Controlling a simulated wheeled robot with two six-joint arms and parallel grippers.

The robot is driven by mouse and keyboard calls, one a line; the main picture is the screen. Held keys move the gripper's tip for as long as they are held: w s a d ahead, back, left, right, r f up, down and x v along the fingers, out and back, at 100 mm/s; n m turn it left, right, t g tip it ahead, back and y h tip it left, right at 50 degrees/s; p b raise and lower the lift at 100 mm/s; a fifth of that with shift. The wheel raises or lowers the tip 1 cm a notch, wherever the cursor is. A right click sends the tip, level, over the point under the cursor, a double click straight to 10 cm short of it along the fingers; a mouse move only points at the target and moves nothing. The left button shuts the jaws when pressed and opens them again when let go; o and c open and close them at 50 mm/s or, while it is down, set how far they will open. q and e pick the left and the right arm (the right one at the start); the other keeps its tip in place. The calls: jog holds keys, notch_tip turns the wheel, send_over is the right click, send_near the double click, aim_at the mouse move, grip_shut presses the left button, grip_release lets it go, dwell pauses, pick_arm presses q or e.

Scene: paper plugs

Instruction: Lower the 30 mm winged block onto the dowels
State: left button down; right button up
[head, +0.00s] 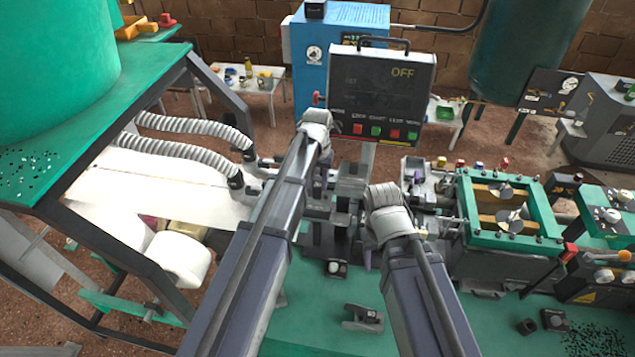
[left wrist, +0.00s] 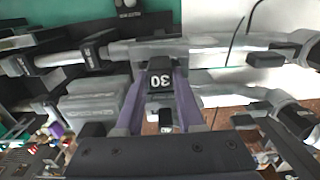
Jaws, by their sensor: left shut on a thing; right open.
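The 30 mm winged block (left wrist: 160,82) shows in the left wrist view as a dark block with a white "30" upside down. My left gripper (left wrist: 158,106) is shut on it, with a purple finger on each side. The block sits in front of grey metal bars of the machine; I cannot tell whether it touches them. The dowels cannot be made out. In the head view my left arm mostly hides its gripper and the block. My right gripper (head: 368,258) is open, mostly hidden behind its wrist, right of the machine's middle.
A dark bracket-like part (head: 363,318) lies on the green table (head: 310,335). A white ball knob (head: 337,267) stands near the machine. A control panel reading OFF (head: 382,95) stands behind. Grey hoses (head: 180,125) run at left; a green-framed unit (head: 510,210) stands at right.

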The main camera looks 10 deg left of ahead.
pick_arm(q)
jog(key=shift+f+b, duration=1.65)
jog(key=shift+f, duration=0.1)
jog(key=shift+c, duration=2.2)
grip_release()
jog(key=shift+r, duration=0.1)
jog(key=shift+r+p, duration=2.7)
jog(key=shift+p, duration=0.1)
jog(key=shift+r, duration=0.1)
notch_tip(320, 180, up, 8)
jog(key=p, duration=0.8)
jog(key=s+d+f+m+b, duration=0.2)
jog(key=s+d+f+b, duration=0.1)
jog(key=s+f+b, duration=0.7)
jog(key=s+d+f+m+y+b, duration=0.1)
jog(key=s+d+f+b, duration=0.3)
jog(key=s+f+b, duration=0.7)
jog(key=shift+s+d+f+m+b, duration=0.15)
jog(key=shift+s+f+m+b, duration=0.2)
jog(key=shift+s, duration=0.5)
